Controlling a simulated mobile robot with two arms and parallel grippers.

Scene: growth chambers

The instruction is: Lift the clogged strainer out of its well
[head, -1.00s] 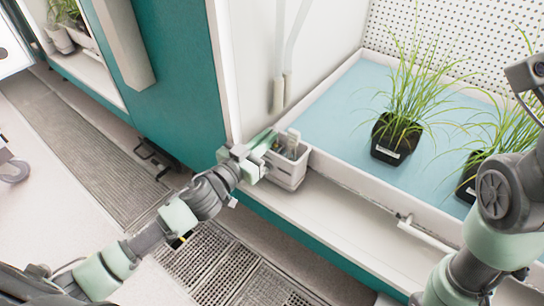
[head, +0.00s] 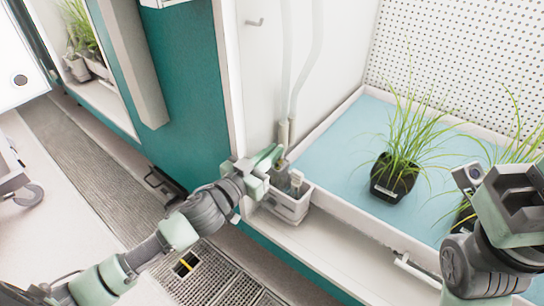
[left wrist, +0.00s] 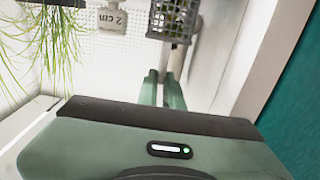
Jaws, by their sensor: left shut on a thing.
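My left gripper (head: 268,163) is shut on the strainer (head: 281,179), a small grey mesh basket, above the well at the chamber's front ledge. In the left wrist view the basket (left wrist: 172,20) hangs just past my green fingers (left wrist: 161,90). The well (head: 288,207) is a small pale box on the ledge. Whether the basket's bottom clears the well's rim is hidden.
A blue-floored tray (head: 345,140) with a white rim lies right of the well. A black pot of grass (head: 395,178) stands in it, with another partly behind my right arm. Two pale tubes (head: 285,60) run down the wall behind the well. A teal cabinet (head: 175,90) stands left.

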